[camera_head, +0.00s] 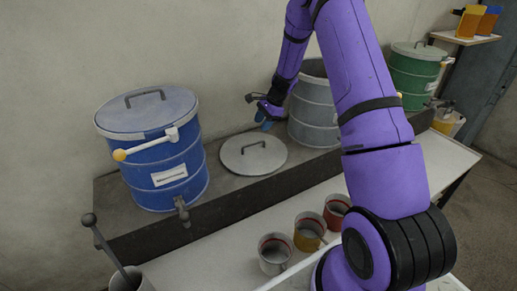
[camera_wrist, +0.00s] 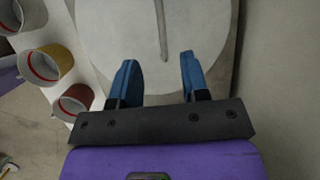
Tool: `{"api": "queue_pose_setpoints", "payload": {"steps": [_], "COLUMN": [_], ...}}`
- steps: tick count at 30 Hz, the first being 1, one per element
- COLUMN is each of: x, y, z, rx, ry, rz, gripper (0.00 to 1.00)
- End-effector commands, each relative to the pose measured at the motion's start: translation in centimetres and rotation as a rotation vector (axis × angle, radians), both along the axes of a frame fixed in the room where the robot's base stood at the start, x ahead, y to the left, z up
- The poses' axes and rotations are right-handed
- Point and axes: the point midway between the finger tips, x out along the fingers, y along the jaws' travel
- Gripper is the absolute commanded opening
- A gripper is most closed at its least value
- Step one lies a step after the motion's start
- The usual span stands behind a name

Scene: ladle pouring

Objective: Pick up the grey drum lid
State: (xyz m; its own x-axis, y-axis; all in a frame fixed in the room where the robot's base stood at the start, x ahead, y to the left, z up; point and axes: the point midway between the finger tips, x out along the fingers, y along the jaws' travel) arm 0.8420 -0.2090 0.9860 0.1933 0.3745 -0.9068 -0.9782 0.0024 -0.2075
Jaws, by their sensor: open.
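The grey drum lid (camera_head: 236,157) is a round disc with a dark bar handle (camera_head: 253,146), lying flat on the dark ledge between the blue drum and the open grey drum (camera_head: 315,105). In the wrist view the lid (camera_wrist: 115,40) fills the upper middle, and its handle (camera_wrist: 162,25) runs up the picture. My gripper (camera_head: 266,122) hangs above the lid's far right edge, next to the grey drum. In the wrist view my gripper (camera_wrist: 158,70) has its two blue fingers apart and empty, with the handle's near end ahead between them.
A blue drum (camera_head: 158,150) with its lid on stands left, and a green drum (camera_head: 412,75) stands far right. Grey (camera_head: 275,254), yellow (camera_head: 310,231) and red (camera_head: 337,211) cups stand on the white table in front. A ladle (camera_head: 110,250) leans at lower left.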

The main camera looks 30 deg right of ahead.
Motion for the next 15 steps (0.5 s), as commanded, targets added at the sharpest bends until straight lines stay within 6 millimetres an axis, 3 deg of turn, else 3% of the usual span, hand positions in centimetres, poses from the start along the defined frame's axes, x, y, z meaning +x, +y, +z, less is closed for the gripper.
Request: {"api": "queue_pose_setpoints", "payload": {"steps": [5,15], "x": [0.3,1.1], "y": [-0.5,1.2], "z": [-1.7,-5.5], "rx": [0.01,0.011], "ry": [0.014,0.015], "rz": [-0.033,-0.031], "gripper": [0.42,0.42]}}
